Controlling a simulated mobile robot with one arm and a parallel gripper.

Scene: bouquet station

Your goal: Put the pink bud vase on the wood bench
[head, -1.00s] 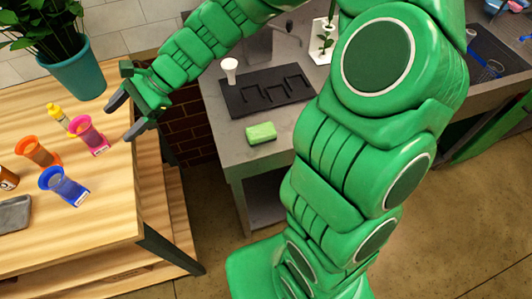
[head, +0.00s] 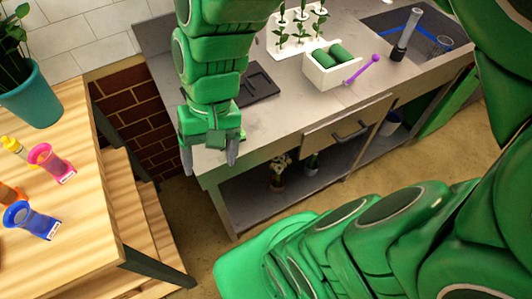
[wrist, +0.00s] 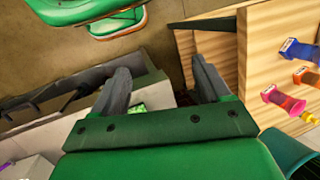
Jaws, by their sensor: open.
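The pink bud vase (head: 50,163) stands on the wood bench (head: 95,215) at the left, near the bench's right side. It also shows in the wrist view (wrist: 283,98) at the right. My gripper (head: 210,155) is open and empty, above the near left part of the grey counter and apart from the vase. In the wrist view its two fingers (wrist: 160,70) are spread, with part of a green sponge (wrist: 137,107) visible behind them.
A blue vase (head: 30,220), an orange vase (head: 8,192), a yellow bottle (head: 15,150) and a potted plant (head: 32,95) share the bench. The counter (head: 290,105) holds a white box (head: 330,68) and a purple tool (head: 362,70). A gap separates bench and counter.

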